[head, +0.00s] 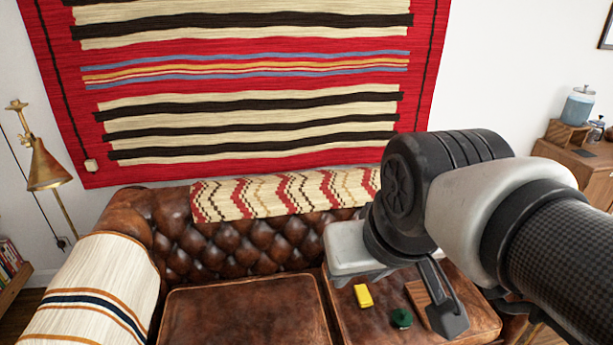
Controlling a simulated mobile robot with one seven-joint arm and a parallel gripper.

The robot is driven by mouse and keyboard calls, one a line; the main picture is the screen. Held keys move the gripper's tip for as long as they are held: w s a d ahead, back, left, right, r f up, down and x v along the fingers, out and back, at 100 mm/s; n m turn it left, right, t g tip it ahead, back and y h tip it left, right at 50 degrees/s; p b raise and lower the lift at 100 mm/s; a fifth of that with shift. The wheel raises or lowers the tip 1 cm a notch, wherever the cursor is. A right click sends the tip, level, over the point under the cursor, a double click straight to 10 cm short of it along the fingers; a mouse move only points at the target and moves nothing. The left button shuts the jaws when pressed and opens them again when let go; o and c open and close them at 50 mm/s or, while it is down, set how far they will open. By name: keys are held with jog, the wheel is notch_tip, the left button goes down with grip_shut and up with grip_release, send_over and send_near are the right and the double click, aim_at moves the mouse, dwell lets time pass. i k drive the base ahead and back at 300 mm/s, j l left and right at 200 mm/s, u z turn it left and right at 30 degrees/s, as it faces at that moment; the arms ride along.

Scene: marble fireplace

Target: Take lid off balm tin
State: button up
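I cannot pick out the balm tin or its lid with certainty. A small dark green object (401,318) lies on the right seat cushion of the brown leather sofa; it is too small to tell what it is. My gripper (444,302) hangs over the right part of that cushion, pointing down. One dark finger shows clearly, to the right of the green object. The other finger is not clearly visible, so I cannot tell the opening or whether anything is held.
A yellow block (363,296) and a brown wooden piece (418,294) also lie on the right cushion (358,328). The left cushion (245,318) is bare. A brass lamp (45,168) stands left; a wooden cabinet (585,172) with a blue jar (578,106) stands right.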

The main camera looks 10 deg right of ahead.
aim_at(402, 317)
jog(key=i+l, duration=0.1)
jog(key=l, duration=0.3)
jog(key=i+l, duration=0.1)
jog(key=l, duration=0.3)
jog(key=i+l, duration=0.1)
jog(key=l, duration=0.3)
jog(key=i+l, duration=0.1)
jog(key=l, duration=0.7)
jog(key=i, duration=0.05)
